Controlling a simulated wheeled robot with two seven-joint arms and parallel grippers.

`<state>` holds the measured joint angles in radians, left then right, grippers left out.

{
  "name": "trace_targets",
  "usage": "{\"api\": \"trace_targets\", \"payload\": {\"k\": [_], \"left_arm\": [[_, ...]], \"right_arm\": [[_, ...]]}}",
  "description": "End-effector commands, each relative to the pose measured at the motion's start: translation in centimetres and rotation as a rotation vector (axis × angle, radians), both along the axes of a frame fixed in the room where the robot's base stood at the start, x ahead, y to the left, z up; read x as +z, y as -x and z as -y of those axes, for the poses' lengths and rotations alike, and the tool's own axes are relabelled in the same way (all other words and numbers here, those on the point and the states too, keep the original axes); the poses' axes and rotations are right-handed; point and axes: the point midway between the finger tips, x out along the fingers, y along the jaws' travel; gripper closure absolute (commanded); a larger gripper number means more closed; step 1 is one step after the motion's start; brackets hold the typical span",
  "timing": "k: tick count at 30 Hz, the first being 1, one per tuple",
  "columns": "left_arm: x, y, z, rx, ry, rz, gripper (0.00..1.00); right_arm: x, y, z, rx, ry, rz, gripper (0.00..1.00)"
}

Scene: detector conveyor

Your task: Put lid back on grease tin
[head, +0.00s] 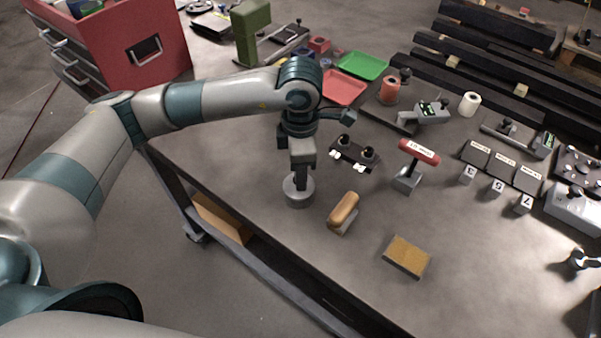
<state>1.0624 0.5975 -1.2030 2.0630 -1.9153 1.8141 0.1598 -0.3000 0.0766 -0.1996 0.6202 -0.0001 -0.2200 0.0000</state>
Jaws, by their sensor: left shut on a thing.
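A round grey metal grease tin (298,197) stands on the bench near its left edge. My left gripper (300,188) points straight down over the tin, with its dark fingers at the middle of the top. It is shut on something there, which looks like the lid. The fingers and the steep view hide the grip itself, and I cannot tell whether the lid is seated on the tin or just above it.
A wooden-handled brush (343,209) and a tan block (406,257) lie right of the tin. A red-handled stamp (419,152) and a small black stand with knobs (353,153) are behind. Green (363,65) and red (343,87) trays lie farther back. The front bench is clear.

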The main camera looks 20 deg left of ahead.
Motion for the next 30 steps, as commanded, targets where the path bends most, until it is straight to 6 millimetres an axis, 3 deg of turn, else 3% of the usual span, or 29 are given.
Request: {"api": "trace_targets", "payload": {"k": [30], "left_arm": [[-0.21,0.0,0.01,0.0,0.0,0.0,1.0]], "right_arm": [[-0.77,0.01,0.52,0.003,0.005,0.0,0.15]]}}
